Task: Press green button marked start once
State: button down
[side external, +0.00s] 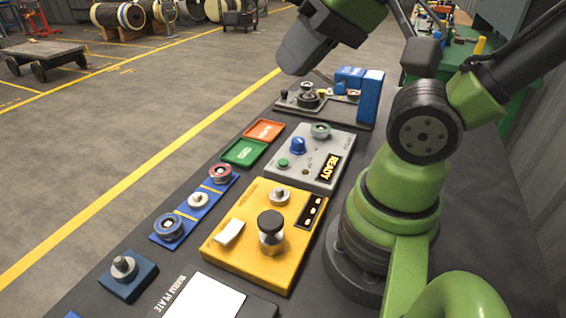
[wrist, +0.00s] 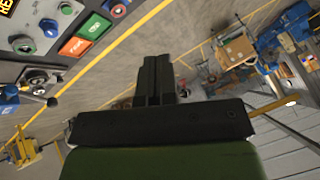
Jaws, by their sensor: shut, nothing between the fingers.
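The green button (side external: 283,163) is a small round cap on the grey panel (side external: 305,182), near its left edge. Its marking is too small to read. In the wrist view the button (wrist: 66,9) shows near the top left edge. A lit display (side external: 329,167) on the panel reads READY. My gripper (side external: 293,62) is in the air above and beyond the panel, clear of the button. In the wrist view my gripper (wrist: 155,62) has its dark fingers together, with nothing between them.
The panel also bears a blue knob (side external: 298,146) and a green-ringed dial (side external: 320,130). A yellow box (side external: 240,255) stands in front, and a lever stand (side external: 308,97) with blue blocks behind.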

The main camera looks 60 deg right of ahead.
jog(key=m+y, duration=0.3)
jog(key=m, duration=3.1)
send_over(284, 160)
notch_tip(284, 160, down, 16)
jog(key=shift+f, duration=0.2)
jog(key=shift+f, duration=4.4)
jog(key=shift+f, duration=0.15)
